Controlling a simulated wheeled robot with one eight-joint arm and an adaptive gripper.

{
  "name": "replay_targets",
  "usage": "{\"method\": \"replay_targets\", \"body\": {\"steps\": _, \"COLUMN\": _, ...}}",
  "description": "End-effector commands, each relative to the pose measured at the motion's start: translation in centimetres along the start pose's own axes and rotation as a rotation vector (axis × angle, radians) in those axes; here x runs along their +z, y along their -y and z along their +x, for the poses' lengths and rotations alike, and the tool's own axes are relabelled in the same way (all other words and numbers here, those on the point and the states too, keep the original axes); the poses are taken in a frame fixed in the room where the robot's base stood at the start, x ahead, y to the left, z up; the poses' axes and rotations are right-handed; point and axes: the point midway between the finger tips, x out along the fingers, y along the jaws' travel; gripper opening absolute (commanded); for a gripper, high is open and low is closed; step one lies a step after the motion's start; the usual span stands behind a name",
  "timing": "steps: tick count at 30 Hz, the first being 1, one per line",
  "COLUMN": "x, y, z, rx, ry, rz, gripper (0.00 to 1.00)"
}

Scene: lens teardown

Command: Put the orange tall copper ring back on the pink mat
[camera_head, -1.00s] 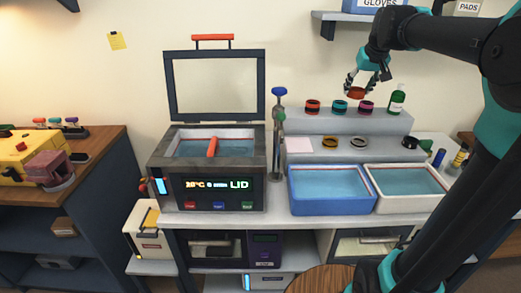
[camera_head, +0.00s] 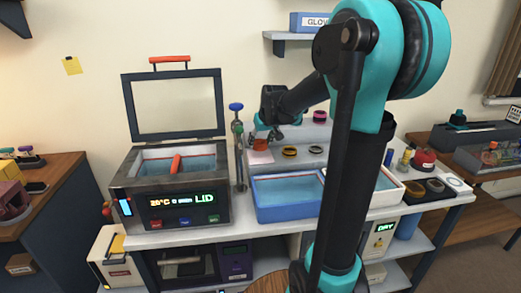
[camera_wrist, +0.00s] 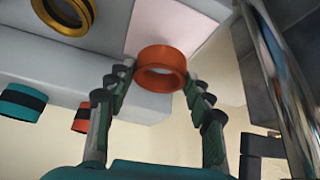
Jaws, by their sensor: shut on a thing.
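The orange copper ring (camera_wrist: 162,68) is held between the two fingers of my gripper (camera_wrist: 160,78) in the wrist view. In the head view the ring (camera_head: 260,145) shows small below my gripper (camera_head: 264,138). The pink mat (camera_head: 261,158) lies on the grey stepped stand, just below the ring in the head view. In the wrist view a pale pink part of the mat (camera_wrist: 185,22) shows behind the ring. I cannot tell whether the ring touches the mat.
A metal post with a blue knob (camera_head: 237,107) stands close left of my gripper. Two dark-and-gold rings (camera_head: 289,152) (camera_head: 315,149) lie right of the mat. A blue water tub (camera_head: 285,214) is in front. An open-lidded bath (camera_head: 170,205) stands at left.

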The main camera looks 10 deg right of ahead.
Motion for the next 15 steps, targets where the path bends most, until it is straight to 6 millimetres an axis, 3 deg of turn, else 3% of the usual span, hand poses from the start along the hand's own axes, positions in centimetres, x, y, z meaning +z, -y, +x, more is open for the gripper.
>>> {"method": "replay_targets", "body": {"steps": 7, "x": 1.5, "y": 0.0, "z": 2.7, "rx": 0.000, "ry": 0.000, "rz": 0.000, "gripper": 0.21}}
{"method": "replay_targets", "body": {"steps": 15, "x": 1.8, "y": 0.0, "z": 3.1, "rx": 0.000, "ry": 0.000, "rz": 0.000, "gripper": 0.21}}
